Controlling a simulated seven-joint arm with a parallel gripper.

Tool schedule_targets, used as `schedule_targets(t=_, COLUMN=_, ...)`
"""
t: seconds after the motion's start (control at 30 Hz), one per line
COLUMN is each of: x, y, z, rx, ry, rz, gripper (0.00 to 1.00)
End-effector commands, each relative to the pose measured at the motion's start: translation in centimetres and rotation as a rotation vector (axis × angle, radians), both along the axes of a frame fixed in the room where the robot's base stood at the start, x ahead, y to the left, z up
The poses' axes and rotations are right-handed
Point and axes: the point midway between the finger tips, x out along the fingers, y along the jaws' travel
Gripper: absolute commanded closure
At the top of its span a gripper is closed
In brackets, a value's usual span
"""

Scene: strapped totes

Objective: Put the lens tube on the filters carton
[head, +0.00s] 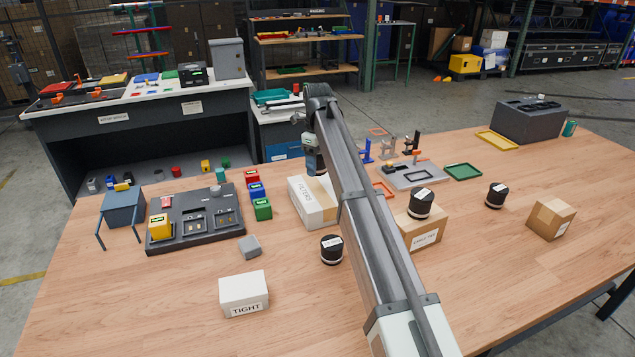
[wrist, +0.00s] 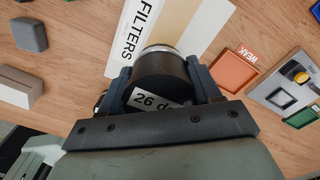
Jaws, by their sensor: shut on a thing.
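My gripper (wrist: 163,85) is shut on a black lens tube (wrist: 160,78) with a pale rim and a white label reading "26 d…". The filters carton (wrist: 205,22) is white with a tan strip and lies beyond the tube in the wrist view. In the head view the white filters carton (head: 306,207) lies flat near the table's middle, partly hidden by my arm. My gripper (head: 316,163) is over its far end there. The views do not settle whether the tube touches the carton.
Other black tubes stand on the table (head: 331,250), on the cable ties box (head: 421,203) and at the right (head: 496,196). Red, blue and green blocks (head: 257,190) stand left of the carton. A white "TIGHT" box (head: 244,290) is at the front. The front right is clear.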

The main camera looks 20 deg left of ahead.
Motion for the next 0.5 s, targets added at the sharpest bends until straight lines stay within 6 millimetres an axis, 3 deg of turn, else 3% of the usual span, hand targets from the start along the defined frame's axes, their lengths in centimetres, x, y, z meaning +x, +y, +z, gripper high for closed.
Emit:
schedule_targets(t=0.1, x=-0.1, y=-0.1, z=-1.9, rx=0.000, ry=0.000, rz=0.001, gripper=0.79)
schedule_targets(t=0.5, x=-0.1, y=0.0, z=-5.7, rx=-0.001, ry=0.001, rz=0.002, gripper=0.79)
